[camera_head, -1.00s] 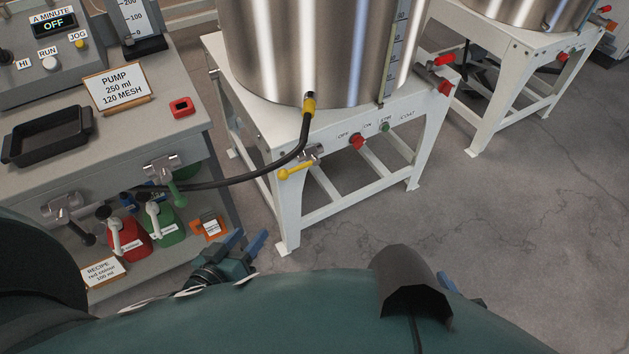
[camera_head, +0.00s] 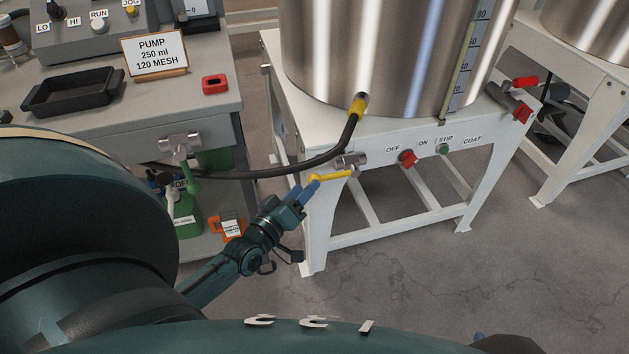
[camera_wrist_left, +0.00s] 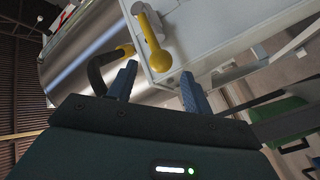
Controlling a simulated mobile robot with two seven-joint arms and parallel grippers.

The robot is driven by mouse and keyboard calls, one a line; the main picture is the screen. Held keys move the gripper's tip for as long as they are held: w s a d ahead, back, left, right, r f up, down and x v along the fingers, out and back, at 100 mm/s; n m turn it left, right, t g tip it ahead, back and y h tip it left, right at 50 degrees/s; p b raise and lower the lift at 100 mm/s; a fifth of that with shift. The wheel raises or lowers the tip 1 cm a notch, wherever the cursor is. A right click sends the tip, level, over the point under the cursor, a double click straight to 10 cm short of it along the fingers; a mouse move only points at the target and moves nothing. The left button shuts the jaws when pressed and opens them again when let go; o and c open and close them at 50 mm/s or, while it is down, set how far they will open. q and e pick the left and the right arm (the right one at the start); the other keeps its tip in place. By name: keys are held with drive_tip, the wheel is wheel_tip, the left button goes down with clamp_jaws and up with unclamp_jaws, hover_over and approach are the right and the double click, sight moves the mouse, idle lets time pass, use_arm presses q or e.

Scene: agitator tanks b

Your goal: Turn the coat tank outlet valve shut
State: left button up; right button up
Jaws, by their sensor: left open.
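The coat tank (camera_head: 390,50) is a steel drum on a white stand marked COAT. Its outlet valve (camera_head: 352,160) is a metal body at the stand's front left corner, with a yellow lever (camera_head: 332,177) pointing left. My left gripper (camera_head: 308,188) is open, its blue fingers close to the lever's free end. In the left wrist view the lever's round yellow end (camera_wrist_left: 160,61) shows between the two fingertips (camera_wrist_left: 158,76); I cannot tell whether they touch it. Only a small blue tip of my right gripper (camera_head: 479,336) shows at the bottom edge.
A black hose (camera_head: 270,172) runs from the tank's yellow fitting (camera_head: 358,105) to the left, just above my left gripper. A red knob (camera_head: 407,158) and green button (camera_head: 444,149) are on the stand's front. A bench (camera_head: 215,112) with another valve (camera_head: 180,144) stands left.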

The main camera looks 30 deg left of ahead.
sight(333, 176)
use_arm(q)
drive_tip(key=w, duration=0.5)
drive_tip(key=shift+d+b, duration=0.1)
drive_tip(key=shift+b, duration=0.3)
clamp_jaws()
drive_tip(key=shift+f, duration=0.1)
